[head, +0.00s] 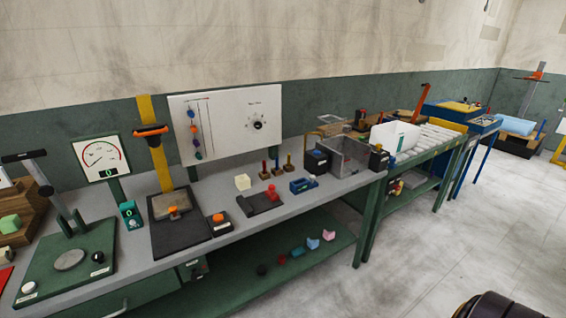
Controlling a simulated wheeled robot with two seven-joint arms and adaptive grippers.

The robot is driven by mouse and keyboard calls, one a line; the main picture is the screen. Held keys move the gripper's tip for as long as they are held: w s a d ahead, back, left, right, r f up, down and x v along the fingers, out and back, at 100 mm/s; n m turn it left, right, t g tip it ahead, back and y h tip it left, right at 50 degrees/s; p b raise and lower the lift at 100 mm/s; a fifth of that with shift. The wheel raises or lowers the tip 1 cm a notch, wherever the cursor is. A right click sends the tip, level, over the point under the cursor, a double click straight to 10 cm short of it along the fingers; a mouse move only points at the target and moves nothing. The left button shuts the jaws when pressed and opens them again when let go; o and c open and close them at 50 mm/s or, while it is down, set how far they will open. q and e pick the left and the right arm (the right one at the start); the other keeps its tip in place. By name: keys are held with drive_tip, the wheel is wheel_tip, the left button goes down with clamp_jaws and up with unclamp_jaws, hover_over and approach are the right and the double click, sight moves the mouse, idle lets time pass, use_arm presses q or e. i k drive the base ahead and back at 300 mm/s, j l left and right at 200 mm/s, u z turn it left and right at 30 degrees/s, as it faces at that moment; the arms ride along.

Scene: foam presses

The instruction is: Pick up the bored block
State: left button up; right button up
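A small cream block (242,182) stands on the grey bench top, left of a row of small upright tools. A pale green block (9,223) sits on brown wooden steps at the far left. Several small coloured blocks, among them a pink block (328,235), lie on the green lower shelf. I cannot make out a bore in any of them at this size, so I cannot tell which is the bored block. Neither of my grippers shows in the head view.
The grey bench (212,252) carries a lever press (66,247), a black plate with an orange-topped part (180,230), a red-topped fixture (262,202), a blue fixture (303,185) and a clear box (345,157). Concrete floor (435,255) is open at the right.

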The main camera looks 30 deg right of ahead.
sight(242, 182)
drive_tip(key=i+l, duration=0.1)
drive_tip(key=l, duration=0.35)
drive_tip(key=i+l, duration=0.15)
drive_tip(key=l, duration=0.35)
drive_tip(key=i+l, duration=0.1)
drive_tip(key=l, duration=0.35)
drive_tip(key=i+l, duration=0.1)
drive_tip(key=l, duration=0.4)
drive_tip(key=i+l, duration=0.15)
drive_tip(key=l, duration=0.3)
drive_tip(key=i+l, duration=0.1)
drive_tip(key=l, duration=0.4)
